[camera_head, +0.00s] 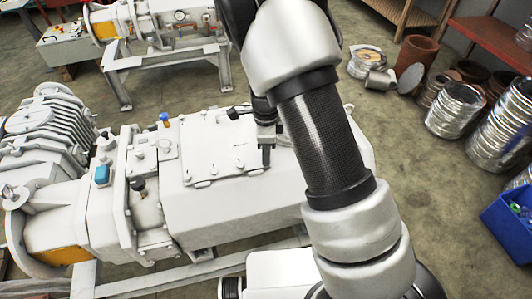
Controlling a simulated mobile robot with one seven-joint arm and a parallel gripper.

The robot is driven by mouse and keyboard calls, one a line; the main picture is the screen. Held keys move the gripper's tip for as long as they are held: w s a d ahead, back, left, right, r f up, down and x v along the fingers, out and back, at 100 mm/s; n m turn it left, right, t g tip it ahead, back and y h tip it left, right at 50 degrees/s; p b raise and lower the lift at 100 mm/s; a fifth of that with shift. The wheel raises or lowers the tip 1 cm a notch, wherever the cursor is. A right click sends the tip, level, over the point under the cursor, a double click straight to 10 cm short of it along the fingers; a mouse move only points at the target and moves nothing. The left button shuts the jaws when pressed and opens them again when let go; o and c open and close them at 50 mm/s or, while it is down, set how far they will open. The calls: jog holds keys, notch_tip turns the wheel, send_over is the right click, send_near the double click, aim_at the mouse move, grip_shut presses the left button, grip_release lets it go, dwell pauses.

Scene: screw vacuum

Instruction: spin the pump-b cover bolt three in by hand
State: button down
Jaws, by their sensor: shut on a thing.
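A large white pump (245,200) lies across the middle of the view, with a flat rectangular cover plate (208,155) on its top. Small bolt heads show along the cover's edges. My gripper (266,160) points down at the right edge of this cover, at the far end of my arm. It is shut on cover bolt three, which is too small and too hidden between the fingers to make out. I cannot tell how far the bolt sits in its hole. No label naming the pump is readable.
A ribbed motor housing (55,135) adjoins the pump at left. A blue-capped fitting (102,174) and a black knob (138,186) stand up left of the cover. Another pump (165,22) stands behind.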

jog(key=c, duration=1.7)
grip_release()
jog(key=shift+w+r, duration=0.15)
jog(key=shift+r, duration=0.05)
jog(key=shift+o, duration=0.2)
jog(key=shift+f, duration=0.1)
notch_tip(320, 180, up, 17)
jog(key=p, duration=0.1)
jog(key=shift+r, duration=0.2)
